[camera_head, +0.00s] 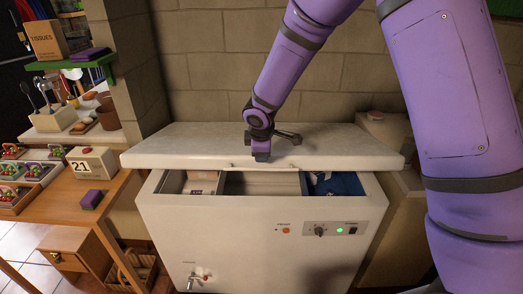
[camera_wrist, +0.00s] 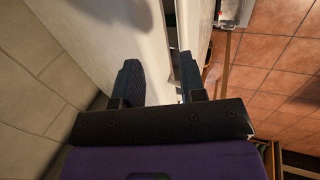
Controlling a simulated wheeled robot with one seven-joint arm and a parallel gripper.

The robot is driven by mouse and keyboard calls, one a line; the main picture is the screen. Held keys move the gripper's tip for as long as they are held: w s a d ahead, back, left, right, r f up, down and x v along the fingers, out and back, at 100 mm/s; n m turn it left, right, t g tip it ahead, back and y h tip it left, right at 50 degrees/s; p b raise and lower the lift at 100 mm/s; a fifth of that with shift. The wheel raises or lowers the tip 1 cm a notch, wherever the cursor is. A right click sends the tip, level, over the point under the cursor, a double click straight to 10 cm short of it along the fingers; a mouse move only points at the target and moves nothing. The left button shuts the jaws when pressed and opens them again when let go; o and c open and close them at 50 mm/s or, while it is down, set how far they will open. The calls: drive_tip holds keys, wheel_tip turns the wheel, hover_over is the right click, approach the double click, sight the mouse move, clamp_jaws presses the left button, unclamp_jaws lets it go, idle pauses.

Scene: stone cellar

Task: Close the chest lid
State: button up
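The chest is a white freezer-like box (camera_head: 245,235) against the wall. Its white lid (camera_head: 350,145) is tilted partly open, with a gap at the front showing compartments inside. My gripper (camera_head: 262,152) is at the middle of the lid's front edge. In the wrist view my gripper (camera_wrist: 160,75) has its fingers apart with nothing held between them. The left finger lies over the white lid (camera_wrist: 100,40) and the right finger is near its front edge. Whether either finger touches the lid is unclear.
A stone block wall (camera_head: 210,60) is behind the chest. The chest front has a knob (camera_head: 319,230) and a tap (camera_head: 195,279).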

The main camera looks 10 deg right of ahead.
drive_tip(key=v, duration=1)
drive_tip(key=shift+r, duration=0.4)
drive_tip(key=shift+s, duration=0.1)
